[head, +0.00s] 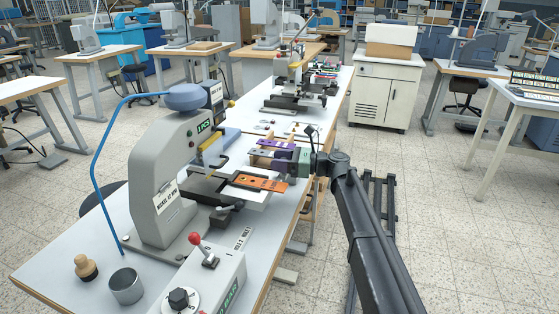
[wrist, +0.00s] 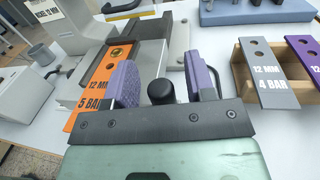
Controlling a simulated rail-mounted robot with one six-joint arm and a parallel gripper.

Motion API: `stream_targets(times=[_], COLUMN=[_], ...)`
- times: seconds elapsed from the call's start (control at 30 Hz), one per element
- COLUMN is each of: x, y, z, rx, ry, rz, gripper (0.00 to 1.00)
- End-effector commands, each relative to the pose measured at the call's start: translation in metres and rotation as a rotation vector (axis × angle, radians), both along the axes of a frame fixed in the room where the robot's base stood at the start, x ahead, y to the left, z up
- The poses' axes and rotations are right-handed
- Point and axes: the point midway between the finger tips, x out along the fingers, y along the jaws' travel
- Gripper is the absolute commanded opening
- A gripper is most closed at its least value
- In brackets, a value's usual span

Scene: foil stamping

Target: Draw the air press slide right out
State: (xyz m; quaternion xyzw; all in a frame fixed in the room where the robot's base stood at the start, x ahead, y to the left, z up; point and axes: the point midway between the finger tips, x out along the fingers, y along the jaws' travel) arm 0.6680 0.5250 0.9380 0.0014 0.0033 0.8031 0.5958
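The grey air press (head: 150,175) stands on the near left of the bench, with a blue cap and a white sign on its front. Its slide, a dark and light grey bed, shows beneath the press head and in the wrist view (wrist: 150,57). An orange plate (head: 257,182) marked 12 MM 5 BAR lies at the slide, also in the wrist view (wrist: 104,72). My gripper (wrist: 159,86) has purple fingers, open on either side of a black knob (wrist: 161,92), with visible gaps. In the head view my gripper (head: 281,160) is right of the press; the knob is hidden there.
A wooden rack (wrist: 242,80) holding a grey plate (wrist: 270,75) and a purple plate (wrist: 304,58) stands close to my gripper's right in the wrist view. A control box with a red lever (head: 212,280), a metal cup (head: 126,286) and a stamp (head: 86,268) occupy the near bench.

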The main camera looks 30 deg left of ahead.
Motion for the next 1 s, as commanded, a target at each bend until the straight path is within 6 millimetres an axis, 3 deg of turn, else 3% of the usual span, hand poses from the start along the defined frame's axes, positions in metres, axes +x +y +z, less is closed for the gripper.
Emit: stream_targets(times=[0.27, 0.37, 0.7, 1.0], x=[0.001, 0.005, 0.028, 0.032], y=[-0.002, -0.014, -0.091, -0.104], z=[0.000, 0.000, 0.000, 0.000], rx=[0.001, 0.001, 0.001, 0.001], ry=[0.000, 0.000, 0.000, 0.000], rz=[-0.001, -0.001, -0.003, 0.000], gripper=[0.50, 0.50, 0.50, 0.50])
